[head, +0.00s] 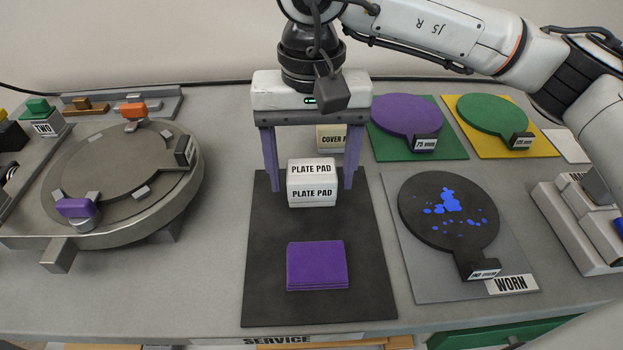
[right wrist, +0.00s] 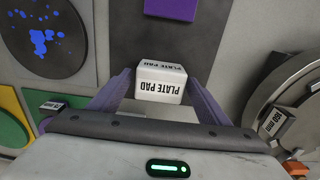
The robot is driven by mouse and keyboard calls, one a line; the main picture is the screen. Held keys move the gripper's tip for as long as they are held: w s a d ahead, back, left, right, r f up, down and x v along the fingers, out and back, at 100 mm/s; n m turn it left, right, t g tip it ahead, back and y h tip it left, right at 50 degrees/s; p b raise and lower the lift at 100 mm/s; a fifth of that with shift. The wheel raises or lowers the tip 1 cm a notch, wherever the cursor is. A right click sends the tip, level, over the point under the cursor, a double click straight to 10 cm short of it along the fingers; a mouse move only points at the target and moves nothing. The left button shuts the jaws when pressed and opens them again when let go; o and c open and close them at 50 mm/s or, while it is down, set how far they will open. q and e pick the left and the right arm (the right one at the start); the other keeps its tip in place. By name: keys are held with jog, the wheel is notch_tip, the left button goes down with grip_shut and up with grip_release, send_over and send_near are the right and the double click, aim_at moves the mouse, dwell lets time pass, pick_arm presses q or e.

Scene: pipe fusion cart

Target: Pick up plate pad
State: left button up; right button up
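The plate pad (head: 312,192) is a white block with "PLATE PAD" in black on its top and front. It sits on the black mat (head: 265,290) in the middle of the bench. It also shows in the right wrist view (right wrist: 160,82). My right gripper (head: 312,188) is open and points down, with one purple-grey finger on each side of the plate pad. A gap shows between each finger and the block in the head view. The fingers also show in the right wrist view (right wrist: 160,88). My left gripper is not in view.
A purple stack of pads (head: 318,266) lies in front on the mat. A "COVER" block (head: 331,138) stands behind. A round fixture (head: 100,185) is at the left. A worn black disc (head: 430,205) and green disc (head: 492,113) are at the right.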

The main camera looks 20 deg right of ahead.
aim_at(312, 170)
jog(key=c, duration=0.9)
jog(key=shift+o, duration=0.2)
notch_tip(312, 170, up, 10)
jog(key=shift+r, duration=0.1)
jog(key=o, duration=0.5)
jog(key=c, duration=0.4)
jog(key=shift+s, duration=0.1)
